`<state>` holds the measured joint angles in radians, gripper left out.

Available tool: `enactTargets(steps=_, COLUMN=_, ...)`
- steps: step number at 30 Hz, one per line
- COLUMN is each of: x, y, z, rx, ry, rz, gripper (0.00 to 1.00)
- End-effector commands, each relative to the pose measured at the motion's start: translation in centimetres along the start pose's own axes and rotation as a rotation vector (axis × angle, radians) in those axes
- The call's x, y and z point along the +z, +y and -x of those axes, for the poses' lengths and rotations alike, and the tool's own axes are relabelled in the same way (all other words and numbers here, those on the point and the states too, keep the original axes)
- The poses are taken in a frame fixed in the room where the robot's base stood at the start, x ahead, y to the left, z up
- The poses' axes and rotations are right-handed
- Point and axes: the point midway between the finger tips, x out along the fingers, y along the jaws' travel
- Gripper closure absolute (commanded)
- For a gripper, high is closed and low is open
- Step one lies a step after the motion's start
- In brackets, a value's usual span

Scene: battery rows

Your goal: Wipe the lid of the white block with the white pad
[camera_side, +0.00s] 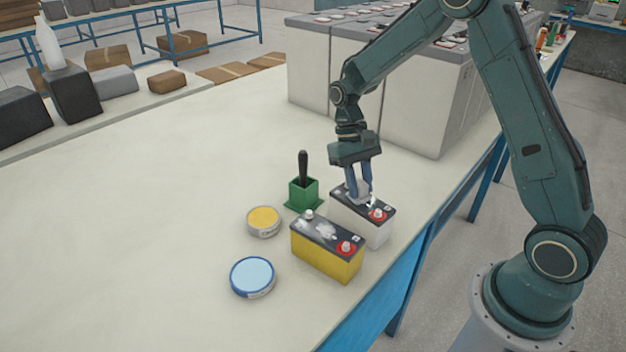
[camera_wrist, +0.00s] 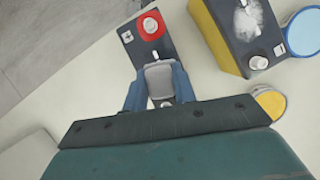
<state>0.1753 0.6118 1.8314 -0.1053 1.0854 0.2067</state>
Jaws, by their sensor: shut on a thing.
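The white block (camera_side: 371,231) is a battery with a dark lid and a red-ringed terminal, standing upright at the right of the group on the table. Its lid (camera_wrist: 139,49) also shows in the wrist view, with the red ring at its far end. My gripper (camera_side: 360,197) points down over this lid. It is shut on the white pad (camera_wrist: 159,79), which looks light grey between the blue fingers. The pad is at the lid, apparently touching it near the middle. A small whitish mark shows on the lid beside the pad. The fingers hide part of the lid.
A yellow battery (camera_side: 325,258) with a whitish smear on its lid stands close in front. A green holder (camera_side: 303,193) with a black-handled tool, a yellow-topped tin (camera_side: 264,221) and a blue-topped tin (camera_side: 252,277) stand to the left. Large grey-topped blocks (camera_side: 395,105) stand behind.

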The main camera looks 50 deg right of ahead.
Motion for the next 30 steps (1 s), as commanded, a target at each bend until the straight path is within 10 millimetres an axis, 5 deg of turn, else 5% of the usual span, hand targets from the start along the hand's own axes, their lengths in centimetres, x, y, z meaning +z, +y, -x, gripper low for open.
enactTargets(steps=30, x=1.3, y=0.2, z=0.4, rx=0.0, ry=-0.003, rz=-0.001, gripper=0.91)
